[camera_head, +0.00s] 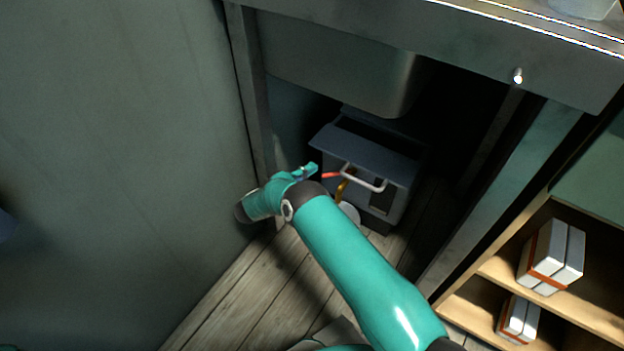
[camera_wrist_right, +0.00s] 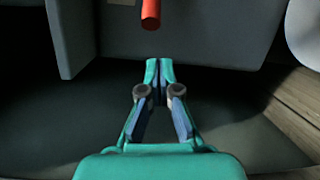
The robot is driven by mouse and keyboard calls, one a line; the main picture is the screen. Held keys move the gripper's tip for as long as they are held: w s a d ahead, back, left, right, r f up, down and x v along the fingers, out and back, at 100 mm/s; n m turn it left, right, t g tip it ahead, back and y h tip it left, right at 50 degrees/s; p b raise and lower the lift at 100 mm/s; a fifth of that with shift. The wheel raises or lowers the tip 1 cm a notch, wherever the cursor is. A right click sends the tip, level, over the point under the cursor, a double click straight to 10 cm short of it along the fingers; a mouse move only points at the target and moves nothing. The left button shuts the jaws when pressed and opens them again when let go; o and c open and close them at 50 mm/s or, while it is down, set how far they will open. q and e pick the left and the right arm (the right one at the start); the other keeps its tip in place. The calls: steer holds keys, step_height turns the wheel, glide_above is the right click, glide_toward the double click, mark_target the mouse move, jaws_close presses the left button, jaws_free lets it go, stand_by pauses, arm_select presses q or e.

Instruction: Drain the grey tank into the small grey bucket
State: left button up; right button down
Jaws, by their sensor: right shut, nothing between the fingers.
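The grey tank (camera_head: 370,145) stands on the floor in the open space under the counter, with a pale bar handle (camera_head: 364,177) on its front. A red lever (camera_head: 331,175) and a brass tap (camera_head: 342,188) stick out from the tank's front. Below the tap a light round shape (camera_head: 349,211), probably the small grey bucket, is partly hidden by my right arm. My right gripper (camera_head: 312,168) is just left of the red lever. In the wrist view my right gripper (camera_wrist_right: 159,62) is shut and empty, with the red lever (camera_wrist_right: 150,15) ahead, apart from its tips. My left gripper is not in view.
A grey sink basin (camera_head: 340,75) hangs above the tank. A cabinet post (camera_head: 250,90) stands close to my right gripper's left. A wooden shelf (camera_head: 480,310) with white boxes (camera_head: 551,256) is at the right. Plank floor (camera_head: 245,305) is bare in front.

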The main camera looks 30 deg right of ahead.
steer(key=shift+s+a+r, duration=0.15)
steer(key=shift+s, duration=0.4)
steer(key=shift+s+a+r, duration=0.15)
steer(key=shift+s+r, duration=0.05)
steer(key=shift+s, duration=0.3)
steer(key=shift+s+a+r, duration=0.15)
steer(key=shift+s, duration=0.4)
steer(key=shift+s+a+n+t+p, duration=0.15)
steer(key=shift+s+n+t+p, duration=0.15)
steer(key=shift+n+t+p, duration=0.15)
